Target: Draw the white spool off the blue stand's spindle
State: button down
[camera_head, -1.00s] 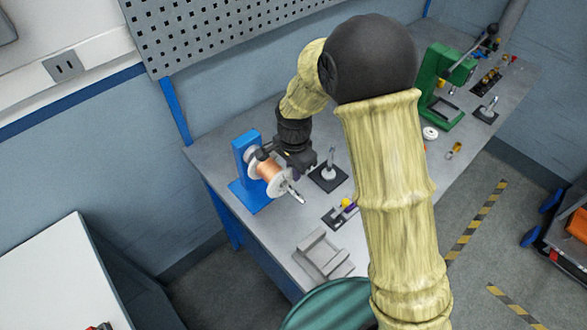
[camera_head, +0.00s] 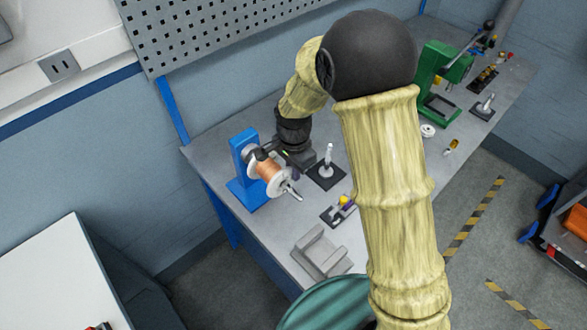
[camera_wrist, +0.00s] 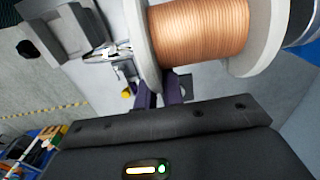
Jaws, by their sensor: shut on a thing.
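The white spool (camera_head: 282,184), wound with copper-coloured wire, sits on the spindle (camera_head: 294,192) of the blue stand (camera_head: 244,158). The spindle's silver end sticks out past the front flange. In the wrist view the spool (camera_wrist: 262,30) fills the upper right, copper winding between two white flanges. My gripper (camera_head: 281,166) is beside the spool, on its right. In the wrist view my gripper (camera_wrist: 162,90) has its dark purple fingers shut on the lower edge of the left flange. The exact finger contact is partly hidden behind the flange.
A silver post on a black base (camera_head: 326,170) stands just right of my gripper. A small plate with a yellow-topped part (camera_head: 340,210) and a grey block (camera_head: 320,252) lie nearer the front. A green press (camera_head: 440,78) stands farther back. My arm hides part of the bench.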

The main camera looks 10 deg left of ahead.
jog(key=shift+w, duration=0.1)
jog(key=shift+s+d, duration=1.3)
jog(key=shift+d, duration=0.1)
dwell(0.7)
jog(key=shift+s+d+b, duration=0.3)
jog(key=shift+s+d, duration=0.75)
jog(key=shift+d, duration=0.2)
dwell(0.6)
jog(key=shift+s+d, duration=1.15)
jog(key=shift+d, duration=0.2)
jog(key=shift+s+d, duration=0.1)
dwell(0.5)
